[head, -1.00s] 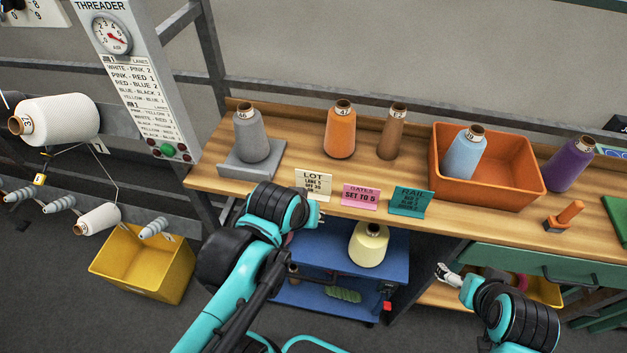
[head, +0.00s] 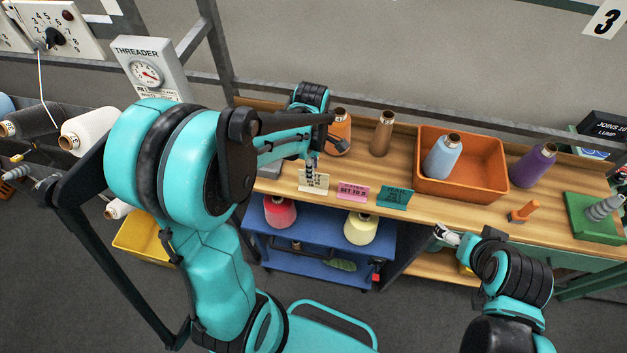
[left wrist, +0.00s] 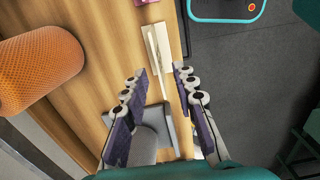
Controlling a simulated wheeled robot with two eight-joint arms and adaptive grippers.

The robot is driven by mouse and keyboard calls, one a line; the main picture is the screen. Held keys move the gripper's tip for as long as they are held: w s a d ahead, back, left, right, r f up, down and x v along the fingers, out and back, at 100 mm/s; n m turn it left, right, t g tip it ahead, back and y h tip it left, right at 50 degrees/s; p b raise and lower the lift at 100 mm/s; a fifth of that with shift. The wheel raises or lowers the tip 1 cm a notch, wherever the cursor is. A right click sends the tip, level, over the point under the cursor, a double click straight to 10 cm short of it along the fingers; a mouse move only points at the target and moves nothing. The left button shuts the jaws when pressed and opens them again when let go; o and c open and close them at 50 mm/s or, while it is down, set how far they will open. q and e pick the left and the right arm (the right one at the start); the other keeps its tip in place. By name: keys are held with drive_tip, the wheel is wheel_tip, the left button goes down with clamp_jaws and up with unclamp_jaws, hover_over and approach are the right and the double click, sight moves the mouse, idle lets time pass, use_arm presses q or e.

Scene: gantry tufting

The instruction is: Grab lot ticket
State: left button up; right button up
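The lot ticket (head: 313,182) is a cream tent card standing near the front edge of the wooden bench, left of a pink card (head: 353,191) and a teal card (head: 395,197). In the left wrist view the lot ticket (left wrist: 157,48) is seen from above as a narrow, pale folded card. My left gripper (head: 311,166) is just above and behind it, pointing down. In the left wrist view its fingers (left wrist: 158,73) are apart with nothing held, and the card lies beyond the gap between the tips. My right gripper (head: 446,235) is in front of the bench; its opening is unclear.
Orange (head: 339,133) and brown (head: 381,134) cones stand behind the cards. An orange bin (head: 490,188) with a blue cone is to the right. A grey holder (left wrist: 152,128) lies below the left fingers. A blue cart (head: 318,262) with cones stands in front, below.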

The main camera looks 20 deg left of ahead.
use_arm(q)
hover_over(314, 187)
wheel_tip(314, 187, down, 5)
drive_tip(key=shift+w+a, duration=0.1)
clamp_jaws()
drive_tip(key=shift+r, duration=0.15)
